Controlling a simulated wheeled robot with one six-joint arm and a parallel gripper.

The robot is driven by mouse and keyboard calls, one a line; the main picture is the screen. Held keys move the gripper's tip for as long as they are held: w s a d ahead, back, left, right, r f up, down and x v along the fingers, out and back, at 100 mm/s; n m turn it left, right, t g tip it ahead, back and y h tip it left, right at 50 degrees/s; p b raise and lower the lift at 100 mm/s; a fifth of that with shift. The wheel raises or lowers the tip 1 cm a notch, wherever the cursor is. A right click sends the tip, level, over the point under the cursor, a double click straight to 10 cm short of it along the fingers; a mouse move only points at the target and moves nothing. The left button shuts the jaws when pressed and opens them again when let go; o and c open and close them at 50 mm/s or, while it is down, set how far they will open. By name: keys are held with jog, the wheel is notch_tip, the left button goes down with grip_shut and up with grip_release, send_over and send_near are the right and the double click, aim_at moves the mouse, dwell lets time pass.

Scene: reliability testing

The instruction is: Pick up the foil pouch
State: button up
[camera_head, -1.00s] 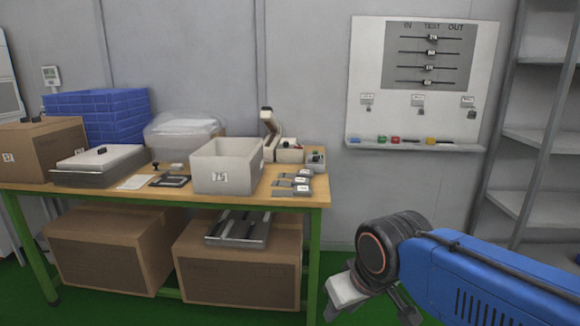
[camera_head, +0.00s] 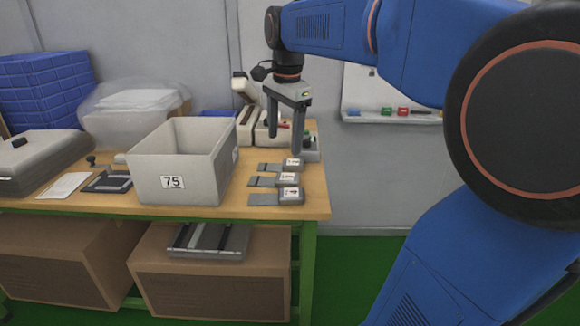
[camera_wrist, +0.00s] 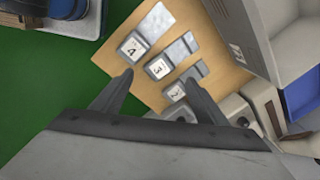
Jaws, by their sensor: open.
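Three flat silvery pouch-like pieces lie in a row near the table's right end, each with a thick grey block carrying a numbered white label. The head view shows the near piece (camera_head: 264,199), the middle one (camera_head: 263,182) and the far one (camera_head: 271,167). The wrist view shows their silvery parts beside labels 4 (camera_wrist: 156,22), 3 (camera_wrist: 181,48) and 2 (camera_wrist: 196,72). I cannot tell which one is the foil pouch. My gripper (camera_head: 284,141) is open and empty, pointing down above the table's right back part. Its fingers also show in the wrist view (camera_wrist: 158,77).
A grey bin (camera_head: 172,203) marked 75 stands left of the pieces. A microscope-like device (camera_head: 247,120) and small boxes stand behind, close to my gripper. The wooden tabletop (camera_head: 318,198) is bare at the right front edge. Cardboard boxes (camera_head: 212,285) sit below.

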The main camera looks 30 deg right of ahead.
jog(key=w+d+r+m+g, duration=0.2)
jog(key=w+d+r+m, duration=0.2)
jog(key=w+d+m, duration=0.5)
send_over(287, 162)
jog(key=shift+n, duration=0.3)
notch_tip(287, 162, down, 12)
jog(key=shift+s+r, duration=0.15)
jog(key=shift+r, duration=0.1)
jog(key=shift+w+f, duration=0.2)
jog(key=shift+f, duration=2.75)
jog(key=c, duration=1.1)
